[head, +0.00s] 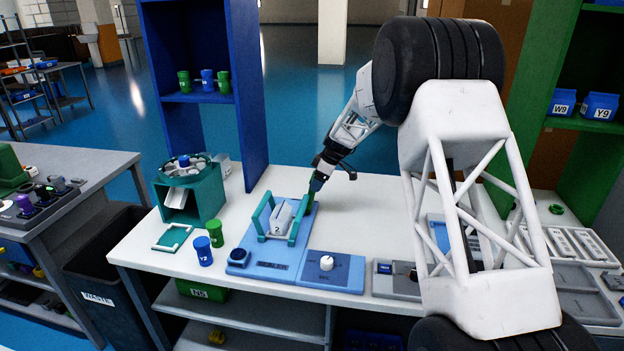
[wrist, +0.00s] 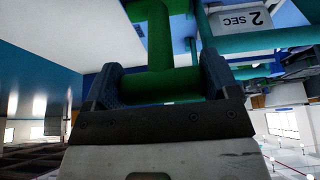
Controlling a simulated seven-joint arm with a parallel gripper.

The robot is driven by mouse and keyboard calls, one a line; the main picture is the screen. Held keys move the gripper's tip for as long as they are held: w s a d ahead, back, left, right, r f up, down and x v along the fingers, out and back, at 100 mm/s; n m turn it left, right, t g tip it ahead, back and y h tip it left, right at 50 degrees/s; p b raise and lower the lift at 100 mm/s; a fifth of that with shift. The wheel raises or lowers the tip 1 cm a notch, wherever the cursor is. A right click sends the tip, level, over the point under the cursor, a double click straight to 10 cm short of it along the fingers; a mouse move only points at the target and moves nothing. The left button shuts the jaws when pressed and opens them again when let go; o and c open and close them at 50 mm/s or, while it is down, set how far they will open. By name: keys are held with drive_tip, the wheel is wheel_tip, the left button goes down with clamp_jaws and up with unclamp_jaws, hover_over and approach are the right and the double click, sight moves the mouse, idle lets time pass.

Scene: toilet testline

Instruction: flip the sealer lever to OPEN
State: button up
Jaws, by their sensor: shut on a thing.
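The sealer (head: 265,262) is a blue base with a teal frame (head: 291,235) around a pale block (head: 281,220) marked 2. My gripper (head: 316,187) is at the back right corner of the sealer. In the wrist view, the green lever (wrist: 158,40) has a crossbar between the blue finger pads of my gripper (wrist: 158,88), which is shut on it. The 2 SEC block (wrist: 240,20) is at the upper right there. Most of the lever is hidden in the head view, so I cannot tell its angle.
A green cup (head: 215,233) and a blue cup (head: 203,251) stand left of the sealer. A panel with a white knob (head: 327,263) is at its front right. A teal machine (head: 188,195) stands at the back left.

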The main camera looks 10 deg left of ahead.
drive_tip(key=shift+y, duration=0.9)
drive_tip(key=shift+d+f, duration=0.45)
drive_tip(key=shift+d, duration=0.3)
drive_tip(key=shift+d+f, duration=0.45)
drive_tip(key=shift+d, duration=0.3)
drive_tip(key=shift+d+f, duration=0.45)
drive_tip(key=shift+d, duration=0.3)
drive_tip(key=o, duration=1.1)
drive_tip(key=shift+o, duration=0.3)
drive_tip(key=shift+r, duration=0.15)
drive_tip(key=v, duration=0.7)
drive_tip(key=shift+r, duration=0.25)
